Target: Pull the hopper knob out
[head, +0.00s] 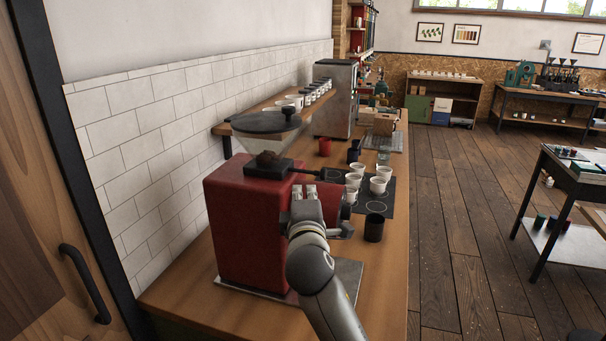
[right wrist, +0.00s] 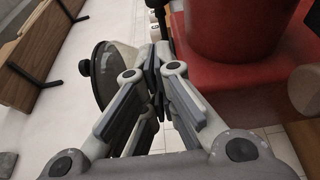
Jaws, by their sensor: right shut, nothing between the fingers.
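The hopper (head: 283,136) is a clear cone with a dark lid and dark beans inside, standing on the red grinder (head: 236,215). A black slide (head: 268,168) crosses its neck, and a thin rod runs right from it to the dark hopper knob (head: 331,174). My right gripper (head: 306,202) is just in front of the grinder, below and left of the knob in the picture. In the right wrist view its fingers (right wrist: 155,82) are shut and empty, with the dark-lidded hopper (right wrist: 103,75) behind them to the left. Contact with the knob cannot be told. My left gripper is out of view.
A dark mat (head: 384,221) with several white cups (head: 378,186) and a black cup (head: 374,228) lies right of the grinder. A wall shelf (head: 270,117) with cups runs behind. The counter's right edge is near; open floor (head: 462,240) lies beyond.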

